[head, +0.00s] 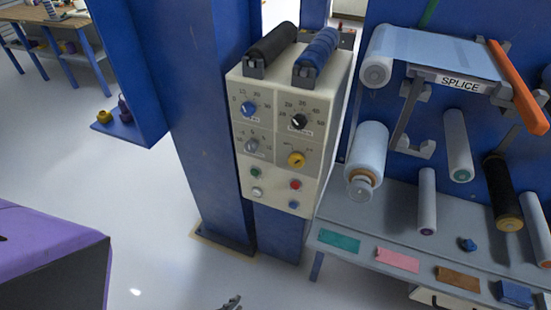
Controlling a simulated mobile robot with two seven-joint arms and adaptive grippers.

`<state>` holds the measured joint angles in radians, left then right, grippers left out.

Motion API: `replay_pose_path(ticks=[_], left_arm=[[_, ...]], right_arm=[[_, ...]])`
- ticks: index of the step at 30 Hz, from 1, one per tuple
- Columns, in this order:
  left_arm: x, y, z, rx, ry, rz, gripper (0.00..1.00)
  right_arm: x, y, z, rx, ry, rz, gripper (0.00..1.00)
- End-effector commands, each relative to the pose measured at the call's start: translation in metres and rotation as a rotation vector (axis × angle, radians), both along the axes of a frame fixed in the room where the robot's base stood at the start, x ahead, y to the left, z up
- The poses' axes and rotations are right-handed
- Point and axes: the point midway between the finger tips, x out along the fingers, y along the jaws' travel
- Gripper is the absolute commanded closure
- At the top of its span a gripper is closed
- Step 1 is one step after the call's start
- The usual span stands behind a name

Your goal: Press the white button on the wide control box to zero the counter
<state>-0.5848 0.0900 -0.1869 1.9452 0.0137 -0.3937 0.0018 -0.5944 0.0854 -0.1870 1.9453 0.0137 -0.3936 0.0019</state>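The cream control box (285,132) is mounted on a blue post left of the roller panel. Its front has several knobs above a lower row of small buttons. The white button (257,192) is at the lower left of the face, below a green button (255,173). A red button (295,184) and a blue button (293,204) are to its right. No counter display can be made out. A dark gripper tip (231,303), seemingly my left one, shows at the bottom edge, well below the box and touching nothing visible. Its opening is cut off. My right gripper is out of view.
Two rollers, black (271,43) and blue (318,52), lie on top of the box. Film rollers and a grey shelf (340,226) with coloured pieces stand at right. A purple-topped block (45,245) is at lower left. The floor between is clear.

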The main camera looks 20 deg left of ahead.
Motion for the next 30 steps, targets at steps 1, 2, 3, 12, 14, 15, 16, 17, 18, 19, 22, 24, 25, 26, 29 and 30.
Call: replay_pose_path(ticks=[1, 2, 3, 12, 14, 15, 16, 17, 18, 19, 22, 24, 25, 26, 29, 30], left_arm=[[-0.002, 0.0, -0.001, 0.001, 0.003, 0.001, 1.0], [-0.002, 0.0, -0.001, 0.001, 0.003, 0.001, 1.0], [-0.002, 0.0, -0.001, 0.0, 0.003, 0.0, 1.0], [-0.002, 0.0, -0.001, 0.0, 0.003, 0.001, 1.0], [-0.002, 0.0, -0.001, 0.0, 0.003, 0.001, 1.0], [-0.002, 0.0, -0.001, 0.0, 0.003, 0.001, 1.0], [-0.002, 0.0, -0.001, 0.0, 0.003, 0.001, 1.0], [-0.002, 0.0, -0.001, 0.0, 0.003, 0.001, 1.0], [-0.002, 0.0, -0.001, 0.0, 0.003, 0.001, 1.0], [-0.002, 0.0, -0.001, 0.0, 0.003, 0.001, 1.0], [-0.002, 0.0, -0.001, 0.0, 0.003, 0.001, 1.0], [-0.002, 0.0, -0.001, 0.0, 0.003, 0.001, 1.0], [-0.002, 0.0, -0.001, 0.0, 0.003, 0.001, 1.0], [-0.006, 0.001, -0.002, 0.0, 0.01, 0.003, 1.0], [-0.016, 0.001, -0.01, 0.001, 0.031, 0.005, 1.0], [-0.016, 0.0, -0.014, 0.0, 0.035, 0.003, 1.0]], right_arm=[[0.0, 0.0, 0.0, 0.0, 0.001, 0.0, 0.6], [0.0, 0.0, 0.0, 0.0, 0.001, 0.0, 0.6], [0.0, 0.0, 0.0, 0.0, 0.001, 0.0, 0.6], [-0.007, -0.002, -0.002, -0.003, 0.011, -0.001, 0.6], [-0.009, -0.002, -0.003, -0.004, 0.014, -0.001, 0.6], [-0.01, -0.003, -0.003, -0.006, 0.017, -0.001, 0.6], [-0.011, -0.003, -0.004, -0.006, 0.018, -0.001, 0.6], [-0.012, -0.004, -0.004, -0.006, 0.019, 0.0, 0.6], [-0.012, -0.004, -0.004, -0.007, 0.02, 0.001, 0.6], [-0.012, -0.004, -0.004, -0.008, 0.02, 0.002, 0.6], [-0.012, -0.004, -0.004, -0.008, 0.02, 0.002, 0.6], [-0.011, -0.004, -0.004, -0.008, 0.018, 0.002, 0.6], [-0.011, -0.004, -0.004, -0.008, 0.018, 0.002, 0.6], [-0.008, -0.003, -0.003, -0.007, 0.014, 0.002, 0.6], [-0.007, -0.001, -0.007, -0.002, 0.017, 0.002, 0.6], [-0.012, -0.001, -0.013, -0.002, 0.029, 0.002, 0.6]])
